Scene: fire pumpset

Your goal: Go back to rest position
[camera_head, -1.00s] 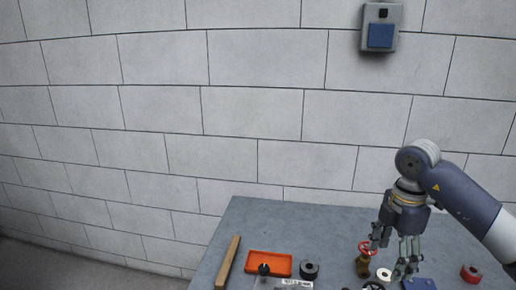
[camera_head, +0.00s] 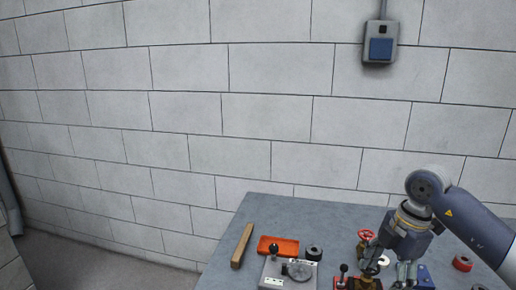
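My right gripper (camera_head: 387,275) hangs over the right part of the grey table, its arm coming in from the right. Its fingers point down and are spread apart, with no object seen held between them. Just left of it stands a brass valve with a red handwheel (camera_head: 366,236), partly hidden by the fingers. A blue block (camera_head: 425,277) lies just right of the fingers. My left gripper is not in view.
The grey table (camera_head: 330,212) stands against a block wall. On it are a wooden bar (camera_head: 242,246), an orange tray (camera_head: 285,243), a black ring (camera_head: 314,253), a grey device with a dial (camera_head: 275,272) and a red roll (camera_head: 462,263). Floor is clear at left.

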